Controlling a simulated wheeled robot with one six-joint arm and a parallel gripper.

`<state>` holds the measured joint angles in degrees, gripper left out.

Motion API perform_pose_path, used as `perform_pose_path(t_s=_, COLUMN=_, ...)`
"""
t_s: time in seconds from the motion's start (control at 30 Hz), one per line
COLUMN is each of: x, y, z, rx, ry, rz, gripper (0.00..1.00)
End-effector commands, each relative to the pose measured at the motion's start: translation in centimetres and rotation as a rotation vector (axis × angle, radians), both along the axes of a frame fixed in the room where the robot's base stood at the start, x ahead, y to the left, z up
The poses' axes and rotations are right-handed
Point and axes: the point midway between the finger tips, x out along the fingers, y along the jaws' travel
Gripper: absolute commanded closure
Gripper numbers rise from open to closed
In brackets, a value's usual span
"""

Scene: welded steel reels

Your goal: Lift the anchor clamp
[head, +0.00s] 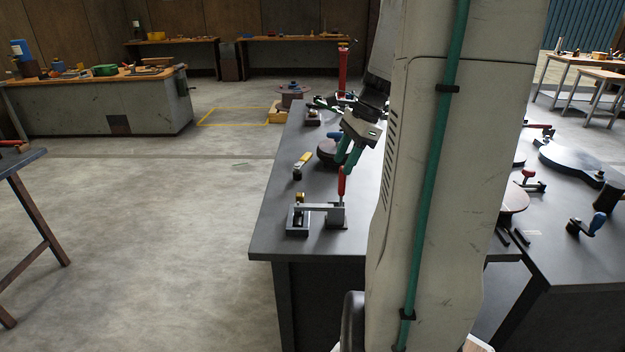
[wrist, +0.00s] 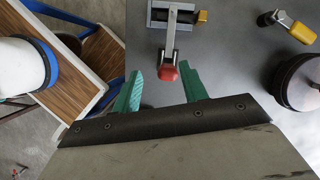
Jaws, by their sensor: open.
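A clamp with a grey base, a flat steel bar and an upright red-tipped handle (head: 341,183) stands near the front left corner of the dark bench; it looks like the anchor clamp. In the wrist view its red tip (wrist: 168,73) lies between the lines of my two green fingers, with its bar and base (wrist: 173,28) beyond. My gripper (head: 346,162) is open, just above the red handle in the head view. It also shows open in the wrist view (wrist: 160,70), with space on both sides of the red tip. Contact is not visible.
A yellow-handled tool (head: 302,163) and a dark round part (head: 328,151) lie further back on the bench (head: 268,226). In the wrist view the round part (wrist: 302,82) is at right. My arm hides the bench's middle. Open floor (head: 190,240) lies left.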

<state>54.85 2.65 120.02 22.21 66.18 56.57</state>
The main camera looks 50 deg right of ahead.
Motion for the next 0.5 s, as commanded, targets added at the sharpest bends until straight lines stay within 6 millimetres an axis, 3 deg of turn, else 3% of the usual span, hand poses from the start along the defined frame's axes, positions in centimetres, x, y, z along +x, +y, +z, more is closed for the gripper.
perform_pose_path(t_s=0.07, x=-0.4, y=-1.5, z=-0.5, rx=0.021, ry=0.007, rz=-0.067, gripper=0.57)
perform_pose_path(t_s=0.17, x=-0.4, y=-2.0, z=-1.1, rx=0.032, ry=0.010, rz=-0.103, gripper=0.57)
perform_pose_path(t_s=0.5, x=0.8, y=-0.4, z=-5.7, rx=0.035, ry=0.012, rz=-0.103, gripper=0.57)
